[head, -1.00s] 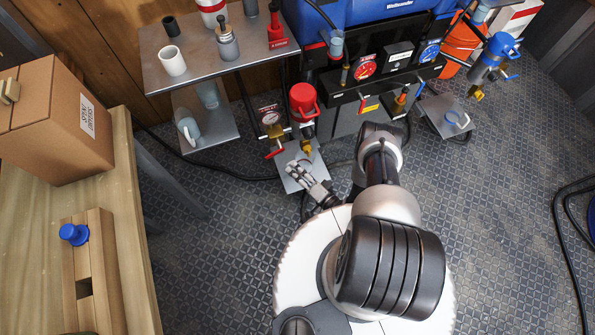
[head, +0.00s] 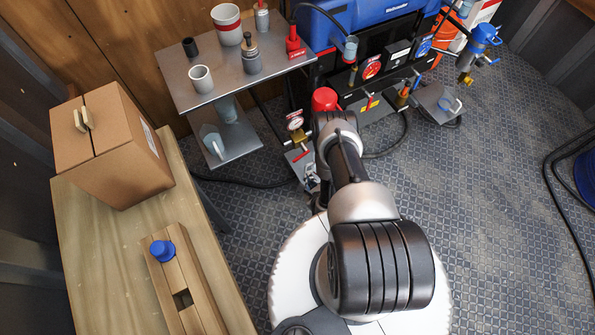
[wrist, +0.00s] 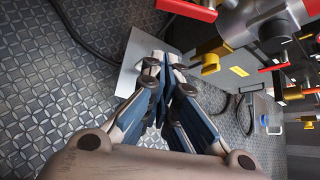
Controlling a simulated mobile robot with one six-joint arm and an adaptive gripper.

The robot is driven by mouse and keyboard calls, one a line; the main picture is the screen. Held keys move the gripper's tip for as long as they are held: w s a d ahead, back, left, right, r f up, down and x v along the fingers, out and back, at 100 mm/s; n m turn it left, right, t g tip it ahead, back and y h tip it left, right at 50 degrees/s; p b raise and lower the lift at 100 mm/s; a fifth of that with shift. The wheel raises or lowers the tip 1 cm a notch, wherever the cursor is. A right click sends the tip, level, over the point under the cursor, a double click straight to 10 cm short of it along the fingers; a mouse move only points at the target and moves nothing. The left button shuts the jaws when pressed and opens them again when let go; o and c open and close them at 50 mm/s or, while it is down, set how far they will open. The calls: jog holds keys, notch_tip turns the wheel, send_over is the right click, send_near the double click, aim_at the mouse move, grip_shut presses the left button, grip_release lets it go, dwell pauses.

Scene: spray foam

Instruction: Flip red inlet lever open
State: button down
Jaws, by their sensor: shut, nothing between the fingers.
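In the wrist view a red lever (wrist: 187,9) sits at the top edge on a grey metal fitting, cut off by the frame. My gripper (wrist: 165,64) is shut and empty, below and left of the lever and apart from it. In the head view my gripper (head: 312,181) is small and partly hidden by my arm.
A grey plate (wrist: 140,60) lies on the floor under my fingers. A grey shelf (head: 230,78) with cups and bottles stands at the back. A wooden table (head: 85,215) with a carton (head: 115,150) is at left.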

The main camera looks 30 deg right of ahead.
jog(key=b+x, duration=0.4)
jog(key=x, duration=0.6)
jog(key=shift+s+a+r, duration=0.1)
jog(key=shift+a+r, duration=0.15)
jog(key=shift+r, duration=0.4)
jog(key=shift+a+r, duration=0.2)
jog(key=shift+r, duration=0.45)
jog(key=shift+s+a+r, duration=0.1)
jog(key=shift+a+r, duration=0.15)
jog(key=shift+r, duration=0.4)
